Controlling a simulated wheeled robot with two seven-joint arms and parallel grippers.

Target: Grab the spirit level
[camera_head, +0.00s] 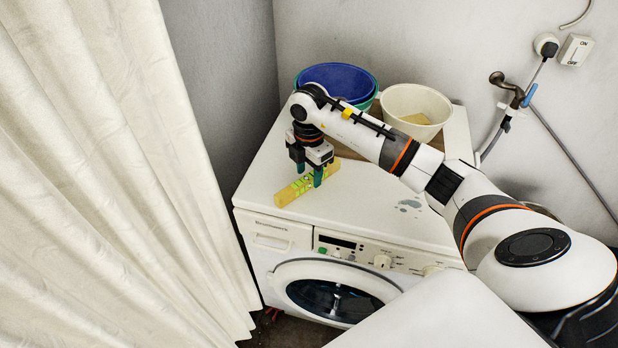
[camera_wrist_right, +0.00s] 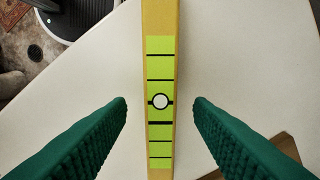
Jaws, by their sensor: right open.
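The spirit level (camera_head: 290,192) is a yellow bar with bright green marked sections, lying on top of the white washing machine (camera_head: 365,208). In the right wrist view the spirit level (camera_wrist_right: 160,60) runs up and down the middle, with a white round spot and black lines on its green part. My right gripper (camera_head: 316,172) is over the spirit level, pointing down. In the wrist view its green ribbed fingers (camera_wrist_right: 160,101) are apart, one on each side of the bar, with gaps to it. Whether the fingertips reach the bar's height is hard to tell. My left gripper is not in view.
A blue basin (camera_head: 338,80) inside a green one and a cream bowl (camera_head: 415,101) with something yellow inside stand at the back of the machine. A cream curtain (camera_head: 100,170) hangs at the left. A tap (camera_head: 508,88) and hose are on the right wall.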

